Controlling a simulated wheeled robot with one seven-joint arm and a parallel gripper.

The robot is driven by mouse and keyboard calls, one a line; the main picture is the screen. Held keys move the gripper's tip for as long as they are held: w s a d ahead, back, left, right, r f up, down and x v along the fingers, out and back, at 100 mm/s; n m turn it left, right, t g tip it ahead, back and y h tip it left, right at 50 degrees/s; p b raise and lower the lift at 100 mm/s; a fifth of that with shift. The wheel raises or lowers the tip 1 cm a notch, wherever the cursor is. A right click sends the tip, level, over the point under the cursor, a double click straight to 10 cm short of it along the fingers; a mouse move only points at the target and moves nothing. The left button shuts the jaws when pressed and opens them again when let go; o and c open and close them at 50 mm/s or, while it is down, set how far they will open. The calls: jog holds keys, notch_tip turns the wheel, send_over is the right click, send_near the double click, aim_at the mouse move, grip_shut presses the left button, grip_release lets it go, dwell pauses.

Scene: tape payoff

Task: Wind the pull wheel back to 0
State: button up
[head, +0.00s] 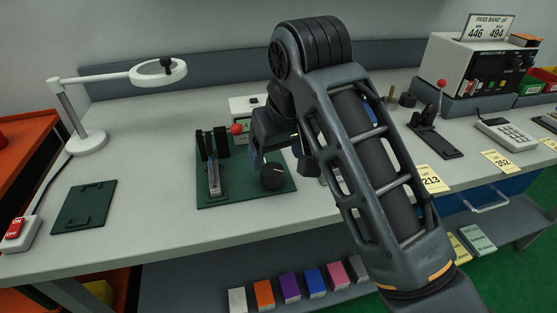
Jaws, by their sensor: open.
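A dark round knob with a light mark, which looks like the pull wheel (271,177), sits on the right part of a green base plate (234,198) on the bench. Its scale and reading are too small to make out. On the same plate to the left stands a black upright fixture with a pale strip (214,180). My gripper (275,156) is open and points down just behind and above the wheel. I cannot tell whether a finger touches the wheel. My arm hides the area right of the plate.
A white ring lamp (160,72) and an empty green plate (84,206) are at left. A red-balled lever (437,125), a meter box (477,67) and a keypad device (506,133) stand at right. The front of the bench is mostly clear.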

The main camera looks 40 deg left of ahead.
aim_at(273, 170)
jog(key=x, duration=0.5)
jog(key=shift+w+a+f, duration=0.1)
jog(key=shift+a+f, duration=0.05)
jog(key=shift+f, duration=0.2)
jog(key=shift+c, duration=0.2)
jog(key=c, duration=1)
